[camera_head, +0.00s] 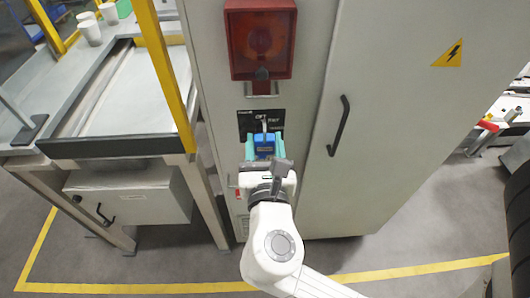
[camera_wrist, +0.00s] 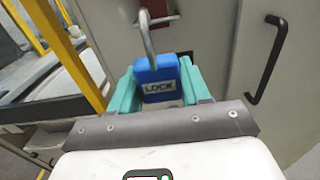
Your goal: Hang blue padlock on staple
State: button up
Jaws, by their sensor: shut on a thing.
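The blue padlock (camera_head: 264,145) is upright between the teal fingers of my gripper (camera_head: 264,150), which is shut on its body. In the wrist view the padlock (camera_wrist: 158,78) shows a "LOCK" label facing the camera, and its grey metal shackle (camera_wrist: 148,35) points up with its bend near the top edge. The padlock is in front of the cabinet, just below a black switch plate (camera_head: 246,123) marked "OFF". A small light part shows on the plate above the padlock; I cannot make out the staple clearly or tell whether the shackle touches it.
The grey cabinet door (camera_head: 400,130) with a black handle (camera_head: 339,125) is to the right. A workbench (camera_head: 115,148) with a yellow post (camera_head: 165,75) stands close on the left.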

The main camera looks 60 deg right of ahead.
jog(key=shift+f+b+x, duration=0.25)
jog(key=shift+b+x, duration=0.2)
jog(key=shift+x, duration=1.4)
jog(key=shift+f+b+x, duration=0.25)
jog(key=shift+b+x, duration=0.15)
jog(key=shift+x, duration=1.5)
jog(key=shift+f+b+x, duration=0.25)
jog(key=shift+b+x, duration=0.2)
jog(key=shift+x, duration=1.4)
jog(key=o, duration=1.2)
jog(key=shift+c, duration=0.2)
jog(key=shift+s+a, duration=0.1)
jog(key=b+v, duration=0.1)
jog(key=v, duration=0.9)
jog(key=shift+s+a+b, duration=0.2)
jog(key=shift+b, duration=0.2)
